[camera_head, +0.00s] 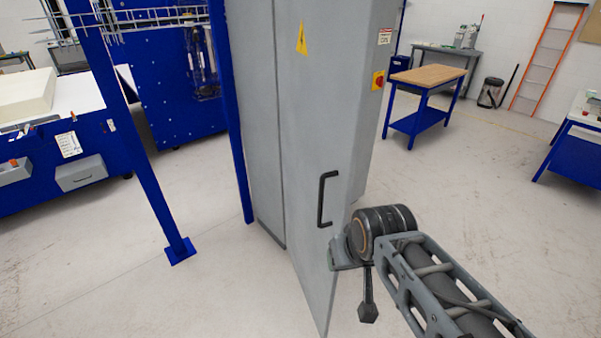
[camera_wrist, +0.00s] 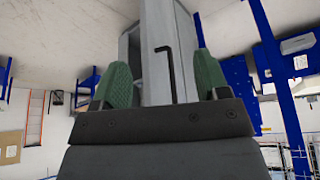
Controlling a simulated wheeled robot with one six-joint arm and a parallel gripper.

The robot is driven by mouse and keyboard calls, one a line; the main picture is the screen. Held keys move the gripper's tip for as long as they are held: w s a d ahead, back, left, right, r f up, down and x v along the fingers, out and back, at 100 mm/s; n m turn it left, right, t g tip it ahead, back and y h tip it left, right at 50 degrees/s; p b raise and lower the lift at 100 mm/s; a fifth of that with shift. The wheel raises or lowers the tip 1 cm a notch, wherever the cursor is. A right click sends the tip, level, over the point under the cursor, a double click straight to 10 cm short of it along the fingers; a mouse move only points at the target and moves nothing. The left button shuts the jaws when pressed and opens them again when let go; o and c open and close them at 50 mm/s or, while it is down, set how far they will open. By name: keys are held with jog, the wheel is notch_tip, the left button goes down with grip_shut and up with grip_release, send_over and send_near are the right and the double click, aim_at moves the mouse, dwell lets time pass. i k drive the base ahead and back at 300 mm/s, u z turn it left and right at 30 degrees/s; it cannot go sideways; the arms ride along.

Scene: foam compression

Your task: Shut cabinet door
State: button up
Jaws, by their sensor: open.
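The tall grey cabinet (camera_head: 255,120) stands in the middle of the head view. Its door (camera_head: 310,130) stands ajar, its lower end jutting toward me. The door carries a black bar handle (camera_head: 324,200) and a yellow warning sticker. My gripper (camera_head: 343,255) is at the lower right of the handle, close to the door; whether it touches the door cannot be told. In the wrist view, which is upside down, the green-padded fingers of my gripper (camera_wrist: 160,62) are spread apart with nothing between them. The door (camera_wrist: 160,90) and handle (camera_wrist: 170,65) show beyond them.
A blue post (camera_head: 145,140) with a foot plate stands left of the cabinet, near a blue bench (camera_head: 60,180). A wood-topped blue table (camera_head: 425,78) stands behind at right. A red-yellow switch (camera_head: 378,80) sits on the cabinet's side. The floor in front is clear.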

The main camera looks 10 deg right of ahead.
aim_at(325, 48)
jog(key=u, duration=0.55)
jog(key=k, duration=1.25)
jog(key=z, duration=0.25)
jog(key=i, duration=1.3)
jog(key=u, duration=0.75)
jog(key=i, duration=0.45)
jog(key=u, duration=0.55)
